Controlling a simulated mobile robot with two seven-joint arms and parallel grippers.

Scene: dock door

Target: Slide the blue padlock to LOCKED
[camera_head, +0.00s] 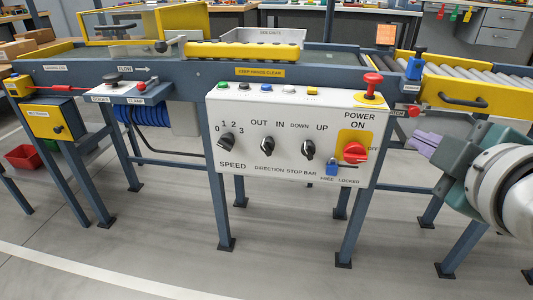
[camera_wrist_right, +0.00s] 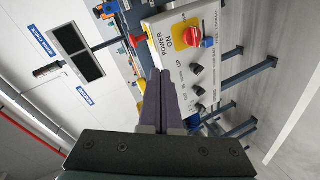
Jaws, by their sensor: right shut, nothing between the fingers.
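The blue padlock (camera_head: 331,169) hangs on the lower right of the white control panel (camera_head: 240,110), on a short slot below the red power knob (camera_head: 355,152). It is at the FREE end, left of the LOCKED label. In the right wrist view the padlock (camera_wrist_right: 207,42) shows beside the red knob. My right gripper (camera_head: 424,143) is shut and empty, with purple fingers, to the right of the panel and apart from the padlock. Its closed fingers (camera_wrist_right: 160,78) also show in the right wrist view. My left gripper is in neither view.
A red emergency button (camera_head: 373,82) stands on the panel's top right. A blue clamp-like part (camera_head: 415,68) and a black handle (camera_head: 463,101) are on the roller conveyor frame at right. Blue-grey legs (camera_head: 348,230) stand below. The floor in front is clear.

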